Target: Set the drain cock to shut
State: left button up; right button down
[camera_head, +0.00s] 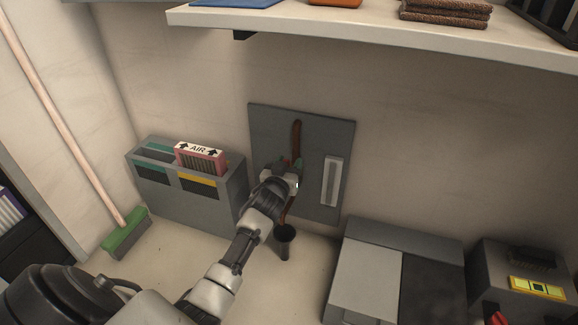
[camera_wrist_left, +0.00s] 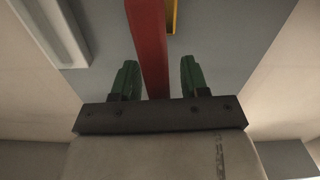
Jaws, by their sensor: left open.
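The drain cock is on a grey panel (camera_head: 262,122) on the wall, with a brown pipe (camera_head: 296,138) running down it. My left gripper (camera_head: 283,163) is at the middle of the panel and hides most of the cock. In the left wrist view, a red lever (camera_wrist_left: 149,45) passes between the two green fingers of my left gripper (camera_wrist_left: 160,78). The fingers are open, with a visible gap on each side of the lever. Whether the lever stands at shut cannot be told. My right gripper is not in view.
A dark funnel-shaped drain (camera_head: 284,234) is below the panel. A white strip (camera_head: 332,182) is on the panel's right. A grey bin holding an AIR filter (camera_head: 201,160) stands left. A shelf (camera_head: 350,28) overhangs above. Grey cabinets (camera_head: 365,280) stand lower right, a green broom (camera_head: 125,235) left.

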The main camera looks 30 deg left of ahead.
pick_arm(q)
jog(key=shift+c, duration=0.4)
grip_shut()
